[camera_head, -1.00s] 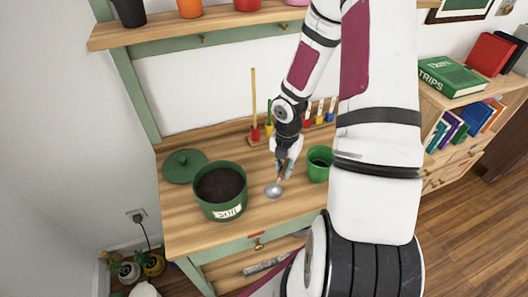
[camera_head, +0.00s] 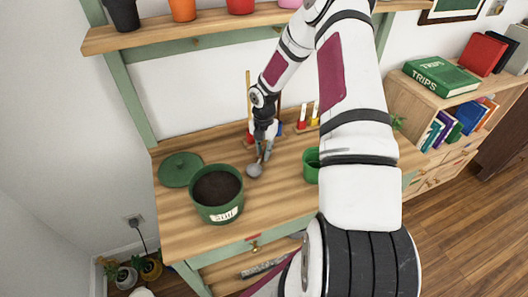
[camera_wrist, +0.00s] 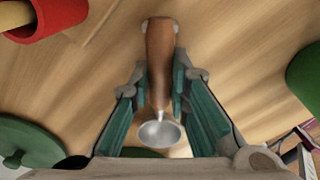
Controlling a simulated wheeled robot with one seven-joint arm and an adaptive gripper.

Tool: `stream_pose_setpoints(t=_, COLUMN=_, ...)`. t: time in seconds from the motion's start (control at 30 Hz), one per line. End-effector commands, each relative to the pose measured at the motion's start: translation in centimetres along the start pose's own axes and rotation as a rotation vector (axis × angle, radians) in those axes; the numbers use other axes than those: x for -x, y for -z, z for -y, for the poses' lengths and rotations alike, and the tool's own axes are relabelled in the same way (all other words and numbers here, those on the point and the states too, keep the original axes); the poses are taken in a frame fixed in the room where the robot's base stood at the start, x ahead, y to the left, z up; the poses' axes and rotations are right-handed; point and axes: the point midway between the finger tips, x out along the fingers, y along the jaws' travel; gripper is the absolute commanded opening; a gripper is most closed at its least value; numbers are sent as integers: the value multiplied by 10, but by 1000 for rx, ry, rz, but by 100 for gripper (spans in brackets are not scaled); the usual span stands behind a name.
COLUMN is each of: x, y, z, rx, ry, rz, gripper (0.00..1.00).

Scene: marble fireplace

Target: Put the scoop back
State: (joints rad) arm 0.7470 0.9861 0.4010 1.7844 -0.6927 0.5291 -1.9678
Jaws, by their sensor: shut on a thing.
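The scoop (camera_head: 254,170) has a round metal bowl and a brown wooden handle. My gripper (camera_head: 262,154) is shut on the scoop above the wooden bench, left of the green pot. In the wrist view the scoop's handle (camera_wrist: 160,62) runs between the two teal finger pads, with its bowl (camera_wrist: 160,133) toward the camera. A rack (camera_head: 308,128) with coloured tools stands at the back of the bench; my gripper and wrist are in front of part of it.
A green soil bin (camera_head: 218,212) stands at the front left of the bench, with its green lid (camera_head: 180,168) behind it. A small green pot (camera_head: 311,172) is partly hidden by my arm. A shelf with pots (camera_head: 182,10) hangs above. Bare bench lies around the scoop.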

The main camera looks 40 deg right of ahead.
Motion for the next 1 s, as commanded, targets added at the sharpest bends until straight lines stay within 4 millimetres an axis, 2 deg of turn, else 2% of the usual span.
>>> stream_pose_setpoints(t=0.07, x=-6, y=0, z=0, rx=1, ry=0, rz=0, gripper=0)
stream_pose_setpoints(t=0.4, x=-9, y=0, z=0, rx=0, ry=0, rz=0, gripper=0)
stream_pose_setpoints(t=0.43, x=-9, y=0, z=0, rx=0, ry=0, rz=0, gripper=21)
stream_pose_setpoints(t=0.5, x=-9, y=0, z=0, rx=0, ry=0, rz=0, gripper=37)
stream_pose_setpoints(t=0.83, x=-7, y=0, z=0, rx=0, ry=-1, rz=1, gripper=37)
stream_pose_setpoints(t=1.0, x=9, y=-1, z=0, rx=-2, ry=-3, rz=4, gripper=37)
